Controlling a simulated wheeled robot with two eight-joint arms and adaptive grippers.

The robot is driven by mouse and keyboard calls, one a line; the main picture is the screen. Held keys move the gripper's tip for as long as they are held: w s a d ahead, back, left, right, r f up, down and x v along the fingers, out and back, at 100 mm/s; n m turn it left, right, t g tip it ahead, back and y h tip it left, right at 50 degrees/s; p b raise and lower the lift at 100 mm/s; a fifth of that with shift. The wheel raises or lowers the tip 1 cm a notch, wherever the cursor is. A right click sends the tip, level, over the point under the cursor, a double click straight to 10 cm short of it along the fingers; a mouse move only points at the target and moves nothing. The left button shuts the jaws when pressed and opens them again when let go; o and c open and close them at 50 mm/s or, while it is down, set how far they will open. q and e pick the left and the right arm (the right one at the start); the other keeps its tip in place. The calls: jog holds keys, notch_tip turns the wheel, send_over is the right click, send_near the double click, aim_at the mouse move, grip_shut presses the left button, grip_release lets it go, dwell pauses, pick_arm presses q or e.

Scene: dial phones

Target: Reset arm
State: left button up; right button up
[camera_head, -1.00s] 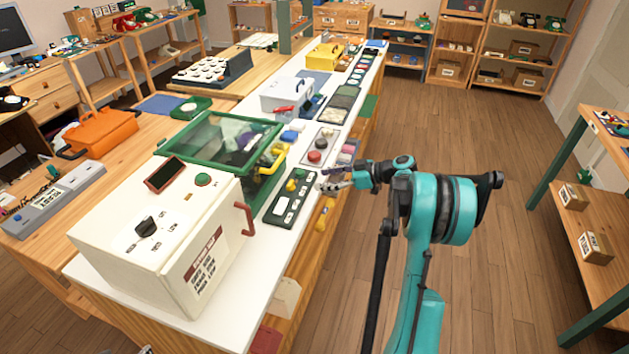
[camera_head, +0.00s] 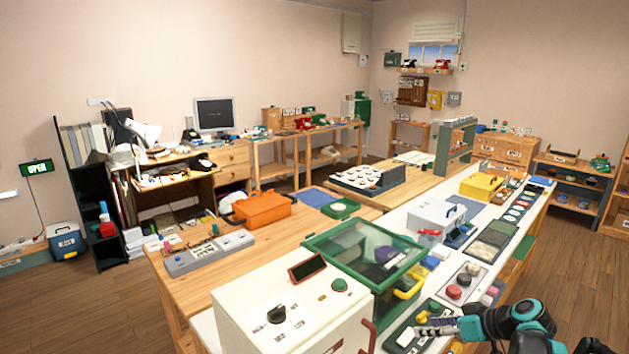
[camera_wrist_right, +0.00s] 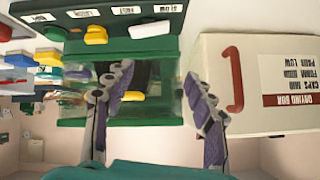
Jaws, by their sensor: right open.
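My right arm comes in at the lower right of the head view. Its teal and black wrist shows there, and its gripper (camera_head: 436,329) is over the front edge of the white bench, close to a green panel with buttons (camera_head: 406,337). In the right wrist view the two purple-padded fingers of the gripper (camera_wrist_right: 158,92) are spread apart with nothing between them. Beyond them are the green-framed clear box (camera_wrist_right: 72,112) and the white drying box (camera_wrist_right: 266,75) with its red handle. My left gripper is in neither view.
The white drying box (camera_head: 270,296) and the green-lidded box (camera_head: 345,244) crowd the near bench. A white case (camera_head: 432,218) and a yellow case (camera_head: 481,187) stand farther back. An orange case (camera_head: 262,209) is on the wooden table. Floor is open at the lower left.

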jog(key=s+a+r+m+g+h, duration=0.1)
jog(key=s+a+m+g+h, duration=0.15)
jog(key=s+a, duration=0.85)
jog(key=s+a+f+m+t+h, duration=0.1)
jog(key=s+h, duration=0.1)
jog(key=s, duration=0.4)
jog(key=s+f+m+t+h, duration=0.1)
jog(key=s+f+m+h, duration=0.1)
jog(key=s, duration=0.5)
jog(key=shift+s+a, duration=0.25)
jog(key=shift+a, duration=0.15)
